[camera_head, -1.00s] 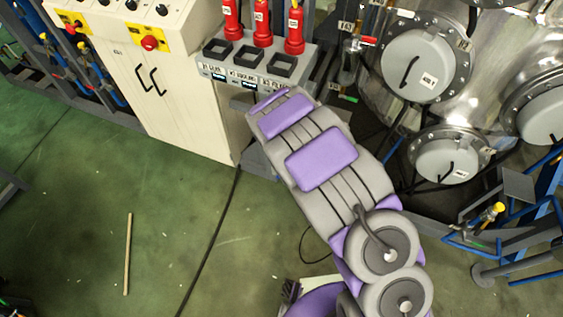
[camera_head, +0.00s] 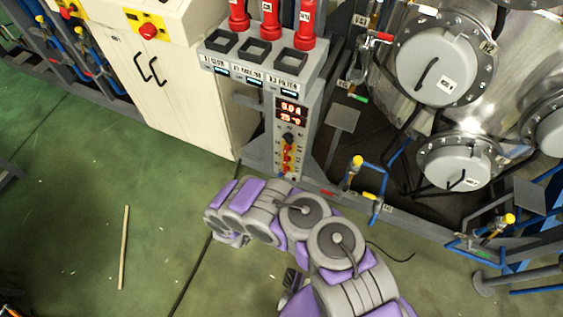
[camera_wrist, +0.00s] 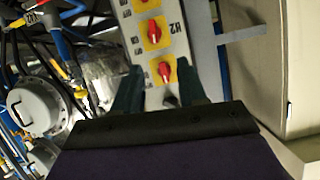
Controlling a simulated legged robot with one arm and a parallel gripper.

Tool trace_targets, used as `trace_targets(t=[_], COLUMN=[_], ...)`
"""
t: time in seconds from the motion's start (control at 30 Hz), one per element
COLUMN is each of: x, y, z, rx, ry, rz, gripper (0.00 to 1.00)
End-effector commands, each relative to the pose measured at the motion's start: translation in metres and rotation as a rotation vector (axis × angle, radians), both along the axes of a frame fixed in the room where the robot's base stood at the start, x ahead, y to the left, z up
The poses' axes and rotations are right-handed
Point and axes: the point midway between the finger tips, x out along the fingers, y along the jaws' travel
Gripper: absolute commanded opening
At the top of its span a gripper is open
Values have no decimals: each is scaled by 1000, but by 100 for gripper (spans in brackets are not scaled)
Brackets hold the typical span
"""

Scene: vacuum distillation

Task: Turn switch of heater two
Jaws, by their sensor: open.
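The heater panel (camera_head: 290,128) is a narrow grey column with red digits, a black knob (camera_head: 289,137) and several small red switches below it. In the wrist view, a red switch on a yellow plate (camera_wrist: 153,32), beside an "H2" label, lies beyond my fingertips. A second red switch (camera_wrist: 164,72) on a yellow plate appears between the fingers; its label is not readable. A dark knob (camera_wrist: 170,102) shows closer to the palm. My gripper (camera_wrist: 158,66) is open, its dark fingers on either side of the panel strip. Contact cannot be told.
Red extinguisher-like cylinders (camera_head: 271,22) stand above the panel. A cream cabinet (camera_head: 170,80) is at left, with a steel vessel (camera_head: 400,30) and grey round hatches at right. Blue pipes with yellow valves (camera_head: 357,162) stand low beside the panel.

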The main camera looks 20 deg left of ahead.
Motion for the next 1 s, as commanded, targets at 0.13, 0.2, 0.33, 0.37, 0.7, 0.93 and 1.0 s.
trace_targets(t=[0.13, 0.2, 0.33, 0.37, 0.7, 0.93, 1.0], x=[1, 7, 27, 32, 95, 132, 141], y=[-6, -4, 1, 1, -5, -9, -7], z=[-5, -9, -22, -26, -50, -62, -66], rx=[-3, -3, -11, -13, -7, -5, -5], ry=[-7, -8, -7, -6, -8, -7, -9], rz=[-5, -7, -8, -9, -9, -5, -7], gripper=[42, 42, 42, 42, 42, 42, 42])
